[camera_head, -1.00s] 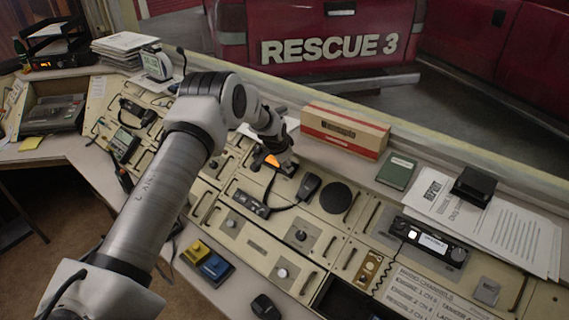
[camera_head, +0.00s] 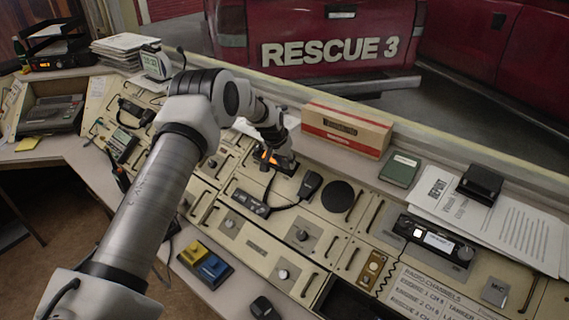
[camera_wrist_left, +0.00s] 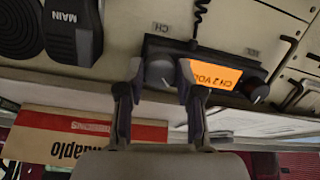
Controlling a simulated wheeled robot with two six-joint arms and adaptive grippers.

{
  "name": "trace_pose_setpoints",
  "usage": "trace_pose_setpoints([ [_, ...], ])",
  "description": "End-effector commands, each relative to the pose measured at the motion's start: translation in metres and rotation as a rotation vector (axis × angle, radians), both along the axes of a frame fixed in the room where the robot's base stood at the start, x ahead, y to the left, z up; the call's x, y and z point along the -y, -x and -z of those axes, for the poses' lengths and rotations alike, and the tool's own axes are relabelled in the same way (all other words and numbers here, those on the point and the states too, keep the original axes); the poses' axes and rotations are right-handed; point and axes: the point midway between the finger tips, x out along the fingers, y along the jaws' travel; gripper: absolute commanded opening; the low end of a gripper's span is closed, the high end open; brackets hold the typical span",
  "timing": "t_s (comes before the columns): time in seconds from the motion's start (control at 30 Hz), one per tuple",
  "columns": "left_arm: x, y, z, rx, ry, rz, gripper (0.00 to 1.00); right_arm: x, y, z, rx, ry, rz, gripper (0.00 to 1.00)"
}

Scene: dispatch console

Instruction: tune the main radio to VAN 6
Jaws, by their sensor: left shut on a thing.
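The main radio is a dark unit with a lit orange display (camera_wrist_left: 217,75) in the left wrist view. The display looks upside down there and reads "CH" with more characters, partly covered by a finger. A grey round knob (camera_wrist_left: 160,71) sits beside the display. My left gripper (camera_wrist_left: 156,86) is shut on this knob, one finger on each side. A microphone marked MAIN (camera_wrist_left: 75,30) lies beside the radio. My right gripper is out of view.
A second radio (camera_head: 432,240) with a white display stands at the right. A radio channels list (camera_head: 425,290) lies below it. A long cardboard box (camera_head: 345,128) stands behind the console near my gripper. A handheld microphone (camera_head: 310,185) and round dark pad (camera_head: 337,196) are close by.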

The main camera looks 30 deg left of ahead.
Motion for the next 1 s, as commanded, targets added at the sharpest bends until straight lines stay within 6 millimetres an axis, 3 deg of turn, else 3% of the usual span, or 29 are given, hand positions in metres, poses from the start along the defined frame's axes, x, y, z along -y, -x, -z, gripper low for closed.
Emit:
trace_pose_setpoints([
  [0.5, 0.001, 0.001, 0.003, -0.006, 0.019, -0.027, 0.01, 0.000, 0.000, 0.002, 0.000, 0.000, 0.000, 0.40],
  [0.53, 0.001, 0.001, 0.003, -0.006, 0.019, -0.027, 0.42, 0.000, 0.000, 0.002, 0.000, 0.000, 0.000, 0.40],
  [0.6, 0.001, 0.001, 0.003, -0.006, 0.019, -0.027, 0.61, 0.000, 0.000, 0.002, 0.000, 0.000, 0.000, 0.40],
  [0.87, 0.001, 0.001, 0.001, -0.003, 0.018, -0.027, 0.61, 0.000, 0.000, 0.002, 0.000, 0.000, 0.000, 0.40],
  [1.0, 0.000, 0.003, -0.009, -0.002, 0.018, -0.027, 0.61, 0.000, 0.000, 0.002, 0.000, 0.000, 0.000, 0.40],
])
